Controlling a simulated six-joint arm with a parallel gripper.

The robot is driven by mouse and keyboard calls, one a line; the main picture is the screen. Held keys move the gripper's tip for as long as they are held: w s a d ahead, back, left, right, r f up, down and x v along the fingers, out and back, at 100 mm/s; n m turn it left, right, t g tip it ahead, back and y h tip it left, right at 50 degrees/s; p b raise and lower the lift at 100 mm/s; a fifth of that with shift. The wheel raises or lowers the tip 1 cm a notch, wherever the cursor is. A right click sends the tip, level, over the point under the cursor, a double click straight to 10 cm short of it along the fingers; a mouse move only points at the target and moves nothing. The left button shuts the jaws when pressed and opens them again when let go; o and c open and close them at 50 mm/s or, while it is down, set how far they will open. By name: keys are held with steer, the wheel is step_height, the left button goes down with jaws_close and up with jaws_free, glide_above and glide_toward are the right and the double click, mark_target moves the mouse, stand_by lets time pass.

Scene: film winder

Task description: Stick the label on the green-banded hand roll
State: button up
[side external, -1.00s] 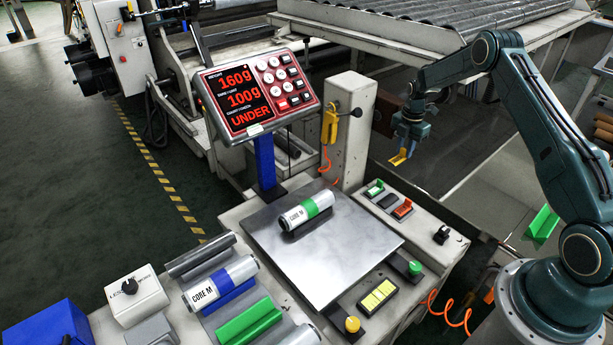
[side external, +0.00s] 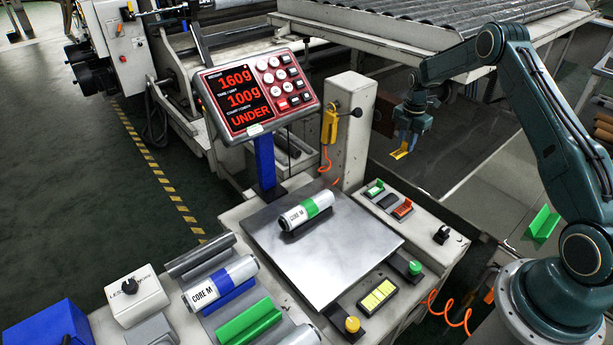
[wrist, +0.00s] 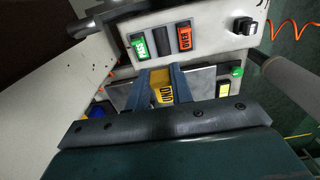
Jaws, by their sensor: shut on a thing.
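My gripper (side external: 405,143) is right of and above the plate, apart from the roll. It is shut on a yellow label (side external: 401,151), which hangs below the fingertips. In the wrist view the label (wrist: 160,87) shows between the blue fingers, with the letters "UND" visible. The roll cannot be made out in the wrist view. The scale display (side external: 258,92) reads 160g, 100g and UNDER in red.
A panel with a green PASS piece (side external: 374,188), a black slot (side external: 388,200) and an orange OVER piece (side external: 403,209) lies between my gripper and the plate. A yellow label pad (side external: 377,296) sits in front. A post (side external: 352,130) stands behind the plate. A blue-banded roll (side external: 221,284) lies left.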

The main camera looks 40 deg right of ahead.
step_height(320, 180, up, 10)
glide_above(327, 192)
step_height(327, 192, down, 12)
steer(key=shift+w+f, duration=0.1)
steer(key=shift+f, duration=0.35)
steer(key=shift+f, duration=0.1)
steer(key=shift+f, duration=3.95)
steer(key=shift+f, duration=0.5)
steer(key=shift+f, duration=0.2)
